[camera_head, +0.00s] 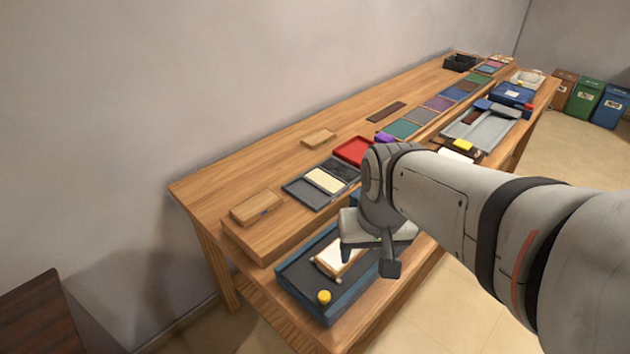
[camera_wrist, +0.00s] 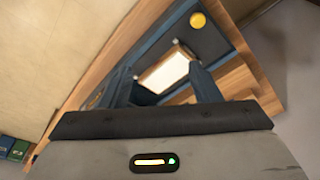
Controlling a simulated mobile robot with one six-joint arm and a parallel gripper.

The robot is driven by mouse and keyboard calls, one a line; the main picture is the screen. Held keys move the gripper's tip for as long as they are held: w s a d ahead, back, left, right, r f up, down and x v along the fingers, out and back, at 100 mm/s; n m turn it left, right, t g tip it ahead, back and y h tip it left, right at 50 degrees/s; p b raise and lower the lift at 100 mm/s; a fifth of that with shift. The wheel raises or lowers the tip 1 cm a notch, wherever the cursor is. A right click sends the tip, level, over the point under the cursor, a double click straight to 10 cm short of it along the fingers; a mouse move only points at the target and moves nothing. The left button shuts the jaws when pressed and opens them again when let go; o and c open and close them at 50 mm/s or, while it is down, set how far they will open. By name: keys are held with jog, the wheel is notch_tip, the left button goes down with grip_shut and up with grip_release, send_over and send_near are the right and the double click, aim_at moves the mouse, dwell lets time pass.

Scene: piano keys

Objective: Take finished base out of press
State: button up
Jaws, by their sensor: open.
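The press (camera_head: 308,300) looks like a blue-framed, dark-bedded fixture at the front of the bench, with a round yellow knob (camera_head: 323,297) on it. A wood-edged piece with a white top (camera_head: 338,259), which looks like the base, lies tilted in view on the dark bed. My gripper (camera_head: 376,256) is just right of and above this piece and hides part of the press. In the wrist view, my open gripper (camera_wrist: 160,70) has its two dark fingers apart, with the white-topped piece (camera_wrist: 168,72) seen between and beyond them. I see no contact with it.
A raised wooden shelf behind holds a wooden block (camera_head: 256,206), a grey tray (camera_head: 306,192) with a cream piece, and a red tray (camera_head: 354,151). Several coloured mats and a blue box (camera_head: 514,94) lie farther along. Bins (camera_head: 587,102) stand on the floor at far right.

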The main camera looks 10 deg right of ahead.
aim_at(335, 274)
jog(key=o, duration=0.6)
jog(key=w+f+m, duration=0.2)
jog(key=w+m, duration=0.1)
jog(key=w+f+m+g, duration=0.1)
jog(key=w+f+m, duration=0.1)
jog(key=w+m, duration=0.1)
jog(key=w+f+m+g, duration=0.1)
jog(key=w+m, duration=0.2)
jog(key=w, duration=0.2)
jog(key=shift+w+f+b, duration=0.15)
jog(key=shift+f+b, duration=0.2)
jog(key=shift+f, duration=0.05)
jog(key=shift+o, duration=0.2)
jog(key=shift+w+f, duration=0.2)
jog(key=shift+m, duration=0.3)
jog(key=shift+w+f, duration=0.2)
jog(key=shift+f, duration=1.75)
jog(key=shift+w+f, duration=0.2)
jog(key=shift+f, duration=1.75)
